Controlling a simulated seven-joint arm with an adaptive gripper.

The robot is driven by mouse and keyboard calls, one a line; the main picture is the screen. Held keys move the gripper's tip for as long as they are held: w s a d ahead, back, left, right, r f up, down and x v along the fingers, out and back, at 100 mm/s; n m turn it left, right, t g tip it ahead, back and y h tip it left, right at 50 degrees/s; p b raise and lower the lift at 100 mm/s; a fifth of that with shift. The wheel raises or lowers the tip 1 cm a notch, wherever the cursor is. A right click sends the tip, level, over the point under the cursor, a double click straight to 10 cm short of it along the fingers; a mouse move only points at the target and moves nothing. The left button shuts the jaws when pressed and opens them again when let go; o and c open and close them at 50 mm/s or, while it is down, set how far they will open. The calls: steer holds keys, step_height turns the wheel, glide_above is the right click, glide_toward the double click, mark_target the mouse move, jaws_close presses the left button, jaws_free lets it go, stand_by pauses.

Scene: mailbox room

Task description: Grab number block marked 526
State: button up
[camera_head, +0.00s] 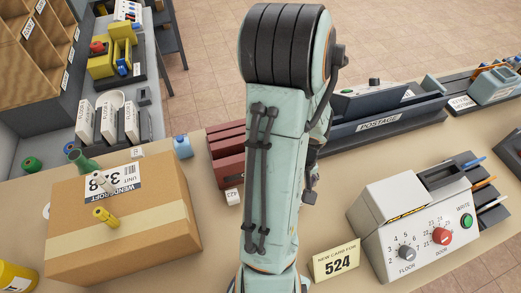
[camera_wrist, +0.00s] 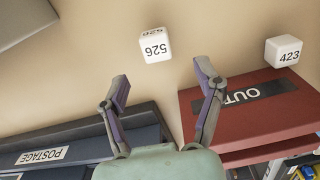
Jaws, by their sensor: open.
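In the wrist view a white number block (camera_wrist: 155,46) marked 526 sits on the tan counter; its digits appear upside down. My gripper (camera_wrist: 160,82) is open, its two fingers spread wide on either side below the block in the picture. Nothing is between the fingers, and the block lies just beyond the fingertips, apart from them. In the head view my arm hides the area where the 526 block would be, so I cannot make it out there.
A second white block (camera_wrist: 285,51) marked 423 stands beside the red OUT tray (camera_wrist: 245,105). The blue POSTAGE box (camera_wrist: 70,150) is on the other side. The head view shows a cardboard box (camera_head: 130,235), a 524 card (camera_head: 336,262) and a dial machine (camera_head: 400,230).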

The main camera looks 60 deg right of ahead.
steer(key=shift+s+f, duration=0.25)
steer(key=shift+s, duration=0.1)
steer(key=shift+w+f, duration=0.1)
steer(key=shift+f, duration=3.05)
steer(key=c, duration=1)
